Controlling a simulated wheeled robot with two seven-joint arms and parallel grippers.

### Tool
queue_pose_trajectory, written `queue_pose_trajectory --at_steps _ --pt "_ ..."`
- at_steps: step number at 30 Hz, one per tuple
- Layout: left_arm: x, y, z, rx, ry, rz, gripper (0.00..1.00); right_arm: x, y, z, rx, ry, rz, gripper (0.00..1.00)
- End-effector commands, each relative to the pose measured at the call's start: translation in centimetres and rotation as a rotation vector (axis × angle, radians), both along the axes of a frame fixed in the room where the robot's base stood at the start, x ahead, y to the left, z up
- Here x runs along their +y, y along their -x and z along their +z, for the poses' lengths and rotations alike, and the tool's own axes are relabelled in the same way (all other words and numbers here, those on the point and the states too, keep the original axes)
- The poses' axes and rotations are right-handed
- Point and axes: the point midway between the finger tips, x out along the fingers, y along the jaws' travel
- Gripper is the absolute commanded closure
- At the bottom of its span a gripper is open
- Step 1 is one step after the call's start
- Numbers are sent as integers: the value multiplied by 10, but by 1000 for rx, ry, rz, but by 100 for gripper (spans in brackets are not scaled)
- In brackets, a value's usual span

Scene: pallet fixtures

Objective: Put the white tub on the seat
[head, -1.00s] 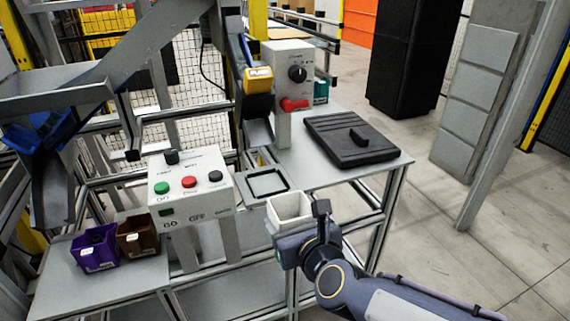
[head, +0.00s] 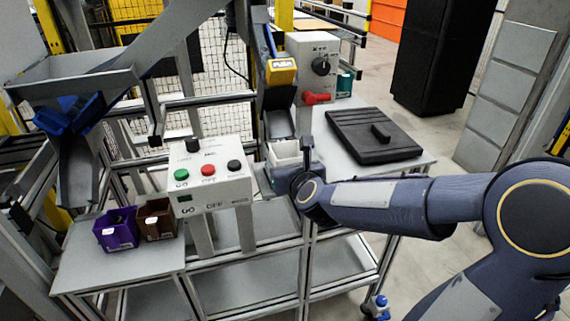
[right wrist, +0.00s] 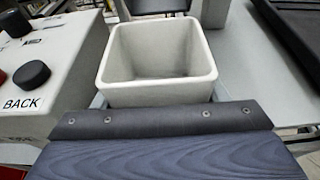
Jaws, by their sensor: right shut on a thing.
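The white tub (head: 285,158) is upright and empty in my right gripper (head: 290,166), at the near edge of the table between the button box and the black panel. In the right wrist view the tub (right wrist: 160,95) shows its open top just beyond the gripper body, and the fingers are mostly hidden. The seat, a dark square frame on the tabletop in the earlier head view, is hidden now behind the tub and gripper. I cannot tell whether the tub touches the table. My left gripper is not in view.
A white button box (head: 210,180) stands close left of the tub. A switch box (head: 313,65) with a red handle is behind. A black panel (head: 373,136) lies on the table (head: 425,158) at right. Purple (head: 116,230) and brown (head: 154,220) bins stand at lower left.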

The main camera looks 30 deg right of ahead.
Motion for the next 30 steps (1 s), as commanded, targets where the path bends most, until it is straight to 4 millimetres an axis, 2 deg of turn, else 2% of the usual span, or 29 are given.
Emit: queue_pose_trajectory --at_steps 1,4,7,20,21,26,30 --pt "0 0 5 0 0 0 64 -2 -10 2 1 -3 0 60" --pt "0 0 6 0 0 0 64 -5 -24 -3 4 -3 0 60" --pt "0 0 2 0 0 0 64 -5 -21 -15 3 0 0 60" --pt "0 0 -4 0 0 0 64 -5 -21 -19 0 0 0 60" --pt "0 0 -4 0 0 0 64 -5 -21 -19 0 0 1 32" --pt "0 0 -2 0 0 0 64 -5 -21 -18 1 0 0 11" --pt "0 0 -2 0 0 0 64 -5 -21 -18 1 0 0 11"
